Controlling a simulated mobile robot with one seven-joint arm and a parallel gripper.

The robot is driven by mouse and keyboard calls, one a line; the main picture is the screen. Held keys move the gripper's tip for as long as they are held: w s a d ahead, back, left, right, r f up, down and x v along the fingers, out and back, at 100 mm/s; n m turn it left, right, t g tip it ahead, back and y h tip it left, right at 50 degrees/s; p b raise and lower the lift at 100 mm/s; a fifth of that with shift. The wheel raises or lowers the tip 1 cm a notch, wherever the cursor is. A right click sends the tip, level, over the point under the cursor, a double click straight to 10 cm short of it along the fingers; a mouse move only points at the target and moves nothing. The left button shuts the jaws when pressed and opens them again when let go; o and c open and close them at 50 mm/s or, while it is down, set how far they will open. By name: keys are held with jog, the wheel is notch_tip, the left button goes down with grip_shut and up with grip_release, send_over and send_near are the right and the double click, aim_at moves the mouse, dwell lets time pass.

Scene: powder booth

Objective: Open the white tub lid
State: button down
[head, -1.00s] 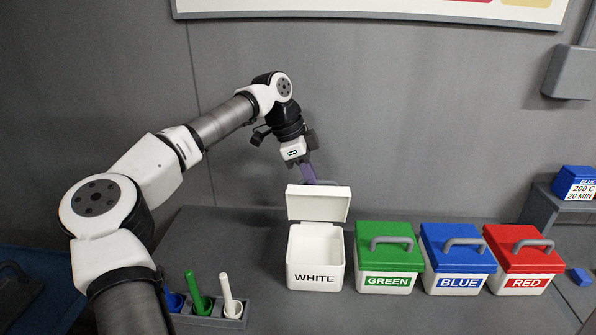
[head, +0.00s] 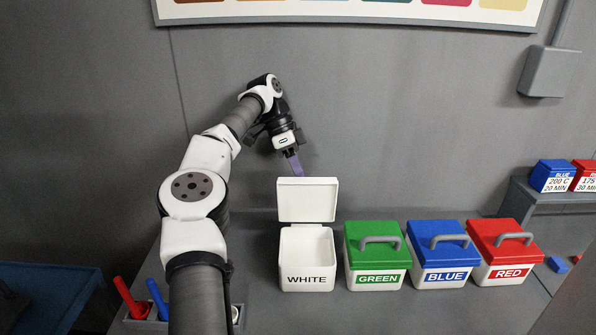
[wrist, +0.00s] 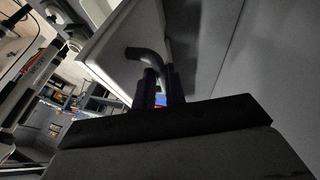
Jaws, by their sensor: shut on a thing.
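The white tub (head: 307,283), marked WHITE, stands on the bench at the left end of a row of tubs. Its lid (head: 307,200) is swung up at the back edge and stands about upright, so the tub's mouth is open. My gripper (head: 297,170) is behind the lid's top edge, and its fingertips are partly hidden there. In the wrist view my gripper (wrist: 162,88) is shut on the lid's grey handle (wrist: 147,56), with the pale lid (wrist: 110,38) close by. The handle is hidden in the head view.
Green (head: 376,258), blue (head: 442,257) and red (head: 505,255) tubs stand closed to the right. A rack at the front left holds red (head: 128,297) and blue (head: 157,298) scoops, partly behind my arm. The grey wall (head: 400,130) is behind.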

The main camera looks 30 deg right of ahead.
jog(key=shift+f, duration=0.5)
jog(key=c, duration=1.5)
grip_release()
jog(key=shift+w+d, duration=0.1)
jog(key=shift+w, duration=0.05)
jog(key=shift+o, duration=0.2)
jog(key=shift+r, duration=0.2)
